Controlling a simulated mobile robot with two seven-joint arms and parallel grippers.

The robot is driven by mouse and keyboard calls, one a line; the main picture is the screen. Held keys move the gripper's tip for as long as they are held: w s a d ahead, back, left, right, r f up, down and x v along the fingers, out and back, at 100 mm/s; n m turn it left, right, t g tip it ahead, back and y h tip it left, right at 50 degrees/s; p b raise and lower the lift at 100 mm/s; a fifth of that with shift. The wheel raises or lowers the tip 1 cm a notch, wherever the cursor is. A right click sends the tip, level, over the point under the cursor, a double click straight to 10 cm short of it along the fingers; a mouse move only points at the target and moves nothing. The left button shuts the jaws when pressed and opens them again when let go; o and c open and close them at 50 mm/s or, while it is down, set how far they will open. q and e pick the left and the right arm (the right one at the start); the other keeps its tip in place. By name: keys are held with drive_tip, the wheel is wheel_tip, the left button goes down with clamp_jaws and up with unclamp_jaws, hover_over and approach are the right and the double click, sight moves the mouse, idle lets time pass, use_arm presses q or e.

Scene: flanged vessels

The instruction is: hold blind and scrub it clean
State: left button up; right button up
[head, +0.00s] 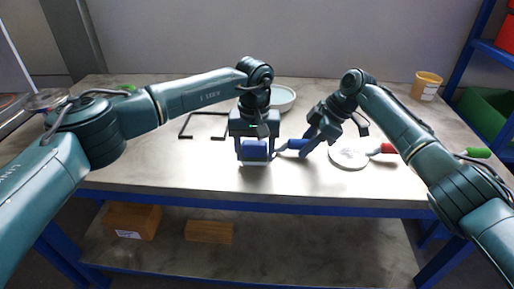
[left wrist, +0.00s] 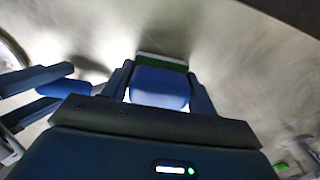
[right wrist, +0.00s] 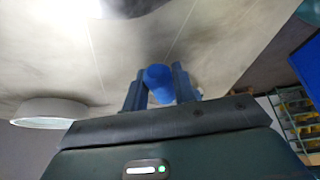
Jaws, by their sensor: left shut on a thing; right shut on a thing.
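My left gripper (head: 254,148) is shut on a blue block (left wrist: 160,86) near the table's front edge. The block has a green strip along its far side and a pale edge. My right gripper (head: 298,147) is shut on a blue handle (right wrist: 158,82), close to the right of the left gripper. The handle also shows in the left wrist view (left wrist: 68,90). What the handle joins to is mostly hidden. A round pale disc (head: 348,154), possibly the blind, lies flat on the table right of the right gripper, apart from both grippers.
A red handle (head: 386,148) lies beside the disc, and a green handle (head: 478,152) further right. A black bracket (head: 187,126) lies left of the grippers. A pale bowl (head: 283,98) and a yellow cup (head: 427,86) stand behind. The table's (head: 160,165) front left is clear.

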use_arm(q)
drive_tip(key=shift+w+a, duration=0.1)
drive_tip(key=shift+w, duration=1.9)
drive_tip(key=shift+f, duration=0.1)
drive_tip(key=shift+s, duration=2.05)
drive_tip(key=shift+r, duration=3.15)
drive_tip(key=shift+r, duration=1.5)
